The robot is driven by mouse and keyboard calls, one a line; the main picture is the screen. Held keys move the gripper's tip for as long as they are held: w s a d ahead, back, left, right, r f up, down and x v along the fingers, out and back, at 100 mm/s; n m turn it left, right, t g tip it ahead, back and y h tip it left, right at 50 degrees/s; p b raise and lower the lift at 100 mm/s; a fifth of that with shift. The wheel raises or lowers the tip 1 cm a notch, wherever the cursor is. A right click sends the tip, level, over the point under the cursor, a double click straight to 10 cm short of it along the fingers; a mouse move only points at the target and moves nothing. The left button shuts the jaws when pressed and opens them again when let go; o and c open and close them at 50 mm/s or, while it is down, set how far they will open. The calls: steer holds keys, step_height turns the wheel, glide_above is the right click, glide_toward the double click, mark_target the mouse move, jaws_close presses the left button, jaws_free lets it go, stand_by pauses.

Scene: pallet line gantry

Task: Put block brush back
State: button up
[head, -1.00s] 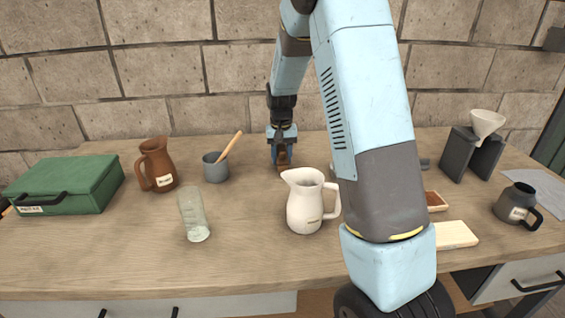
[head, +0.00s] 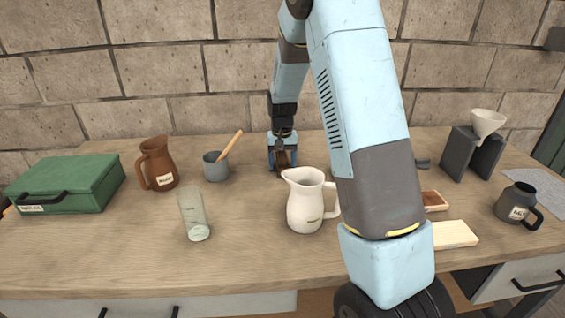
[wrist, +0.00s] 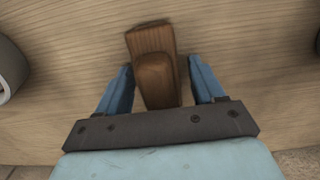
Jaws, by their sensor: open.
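The block brush, a brown wooden block with a raised grip (wrist: 155,75), lies on the table between my gripper's blue fingers in the wrist view. My gripper (wrist: 163,82) is open, with a finger on either side of the brush; gaps show on both sides, wider at the right finger. In the head view my gripper (head: 283,162) is low over the back middle of the table, behind the white pitcher (head: 304,205). The brush shows there as a brown patch partly hidden by the fingers.
A grey cup with a wooden handle (head: 216,170), brown jug (head: 160,165), clear glass (head: 195,217) and green case (head: 68,184) stand to the left. To the right are a small reddish tray (head: 435,201), pale board (head: 454,235), dark mug (head: 515,205) and funnel stand (head: 470,155).

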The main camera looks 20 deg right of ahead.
mark_target(282, 153)
steer(key=shift+r, duration=0.1)
step_height(282, 153, up, 12)
steer(key=shift+r, duration=0.1)
steer(key=s+r+t, duration=0.1)
steer(key=s+r, duration=0.7)
steer(key=s+r+n+t, duration=0.1)
steer(key=s+r+t, duration=0.1)
steer(key=s, duration=1.1)
steer(key=s+r+n+t, duration=0.1)
steer(key=s+r+t, duration=0.1)
steer(key=s, duration=1.1)
steer(key=shift+s+r+t, duration=0.25)
steer(key=shift+r+t, duration=0.05)
steer(key=shift+r, duration=0.4)
steer(key=shift+d, duration=0.1)
